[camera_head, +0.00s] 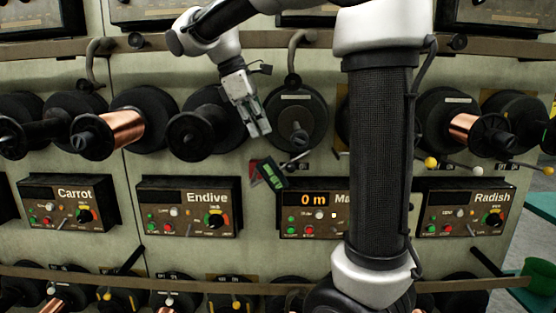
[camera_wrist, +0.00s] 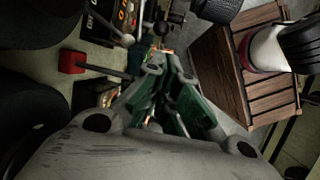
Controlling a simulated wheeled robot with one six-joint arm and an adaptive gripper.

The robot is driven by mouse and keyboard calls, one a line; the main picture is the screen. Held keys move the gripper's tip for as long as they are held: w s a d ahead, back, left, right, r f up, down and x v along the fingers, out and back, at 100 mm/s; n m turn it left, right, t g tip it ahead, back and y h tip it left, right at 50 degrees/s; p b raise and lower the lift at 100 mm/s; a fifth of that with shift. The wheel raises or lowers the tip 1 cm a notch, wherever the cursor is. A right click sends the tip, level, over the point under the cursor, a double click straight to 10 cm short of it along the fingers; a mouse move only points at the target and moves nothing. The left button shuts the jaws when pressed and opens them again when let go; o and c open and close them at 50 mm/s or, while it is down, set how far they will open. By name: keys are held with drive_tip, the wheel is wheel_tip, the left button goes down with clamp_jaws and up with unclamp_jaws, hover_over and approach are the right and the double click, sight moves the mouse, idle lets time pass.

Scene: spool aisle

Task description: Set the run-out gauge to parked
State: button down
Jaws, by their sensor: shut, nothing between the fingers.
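My gripper (camera_head: 259,132) hangs from the left side of the arm, fingers pointing down, in front of the middle spools. In the wrist view its green-padded fingers (camera_wrist: 165,62) are together and hold nothing. Just below it in the head view is a small tilted dark piece with green marks (camera_head: 272,177), with a red piece (camera_head: 254,175) at its left. I cannot tell for sure whether these are the run-out gauge. The panel beside them (camera_head: 312,214) has a lit "0 m" display; my arm hides its right part. A red block on a rod (camera_wrist: 72,61) shows in the wrist view.
Black spools, some with copper wire (camera_head: 124,126), stick out in a row. The Carrot (camera_head: 66,203), Endive (camera_head: 189,207) and Radish (camera_head: 463,207) panels sit below. Knobbed levers (camera_head: 431,162) project at right. A slatted wooden surface (camera_wrist: 214,72) shows in the wrist view.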

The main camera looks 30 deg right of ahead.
drive_tip(key=n, duration=0.2)
drive_tip(key=shift+n, duration=0.3)
approach(283, 167)
drive_tip(key=s+f, duration=0.3)
drive_tip(key=f, duration=0.2)
drive_tip(key=shift+s+a+f, duration=0.15)
drive_tip(key=shift+a+f, duration=0.1)
drive_tip(key=shift+a, duration=0.15)
drive_tip(key=shift+s+d+f+t+y, duration=0.25)
drive_tip(key=shift+s+d+f+y, duration=0.1)
drive_tip(key=shift+d+f, duration=0.2)
drive_tip(key=shift+s+d+f+t+y, duration=0.25)
drive_tip(key=shift+s+d+f, duration=0.1)
drive_tip(key=shift+d+f, duration=0.15)
